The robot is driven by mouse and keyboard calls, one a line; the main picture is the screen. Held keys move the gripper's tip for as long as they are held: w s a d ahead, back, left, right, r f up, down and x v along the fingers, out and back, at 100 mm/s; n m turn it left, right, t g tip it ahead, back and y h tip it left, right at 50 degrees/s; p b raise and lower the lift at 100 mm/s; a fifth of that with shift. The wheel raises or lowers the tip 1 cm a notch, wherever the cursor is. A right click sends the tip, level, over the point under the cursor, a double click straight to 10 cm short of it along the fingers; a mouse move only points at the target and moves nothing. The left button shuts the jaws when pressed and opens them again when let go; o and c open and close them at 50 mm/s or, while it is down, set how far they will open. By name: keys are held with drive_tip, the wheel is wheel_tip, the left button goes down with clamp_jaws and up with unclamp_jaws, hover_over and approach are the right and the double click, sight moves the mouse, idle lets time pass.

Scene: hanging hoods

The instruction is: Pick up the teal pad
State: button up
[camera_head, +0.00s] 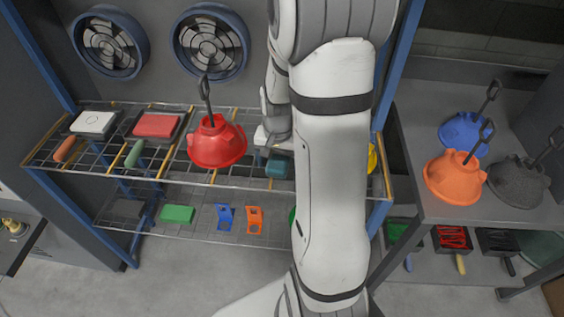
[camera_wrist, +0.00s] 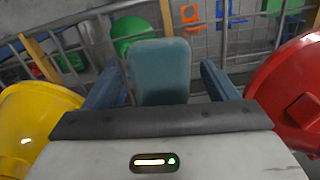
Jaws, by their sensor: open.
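The teal pad (camera_wrist: 160,70) is a flat rounded block, upright in the wrist view between the two blue-grey fingers of my gripper (camera_wrist: 160,82). The fingers stand on its left and right and are open; a gap shows at the right, and I cannot tell whether the left finger touches it. In the head view, the teal pad (camera_head: 277,168) shows at the upper rack's front, just below my gripper (camera_head: 272,140). My arm hides part of the rack there.
A red hood (camera_head: 217,146) stands close left on the wire rack (camera_head: 100,173); a yellow one (camera_head: 372,158) is close right, mostly hidden by my arm. White and red trowels lie further left. Orange, blue and dark hoods stand on the right table (camera_head: 430,208).

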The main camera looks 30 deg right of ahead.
sight(278, 162)
drive_tip(key=shift+c, duration=0.6)
drive_tip(key=c, duration=0.9)
drive_tip(key=shift+c, duration=0.2)
wheel_tip(278, 162, up, 10)
